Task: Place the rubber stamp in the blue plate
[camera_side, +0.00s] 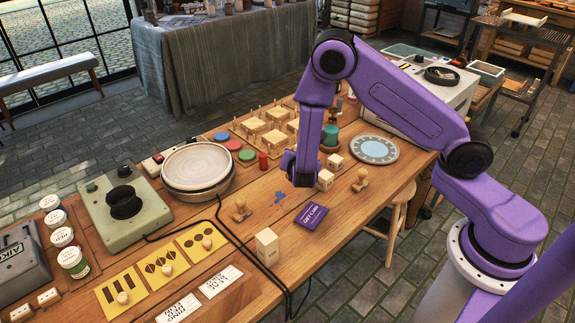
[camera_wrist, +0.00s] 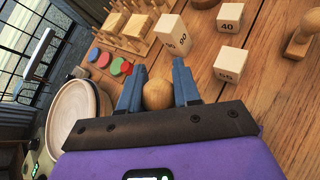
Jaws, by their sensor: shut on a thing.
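My gripper (camera_wrist: 158,88) is shut on a round wooden knob (camera_wrist: 158,95) in the wrist view. It looks like the handle of a rubber stamp; its lower part is hidden. In the side view my gripper (camera_side: 302,180) points down over the table middle, and what it holds cannot be made out. The blue plate (camera_side: 373,150), pale blue with a grey rim, lies flat at the table's right, apart from my gripper. Another wooden stamp (camera_side: 360,180) stands in front of the plate and shows in the wrist view (camera_wrist: 301,38). A further stamp (camera_side: 241,211) stands left of my gripper.
Wooden number blocks (camera_side: 325,180) stand close by my gripper. A teal cup (camera_side: 330,136) is behind. A purple card box (camera_side: 311,216) and a wooden block (camera_side: 267,246) lie in front. A cream plate stack (camera_side: 197,167) stands left.

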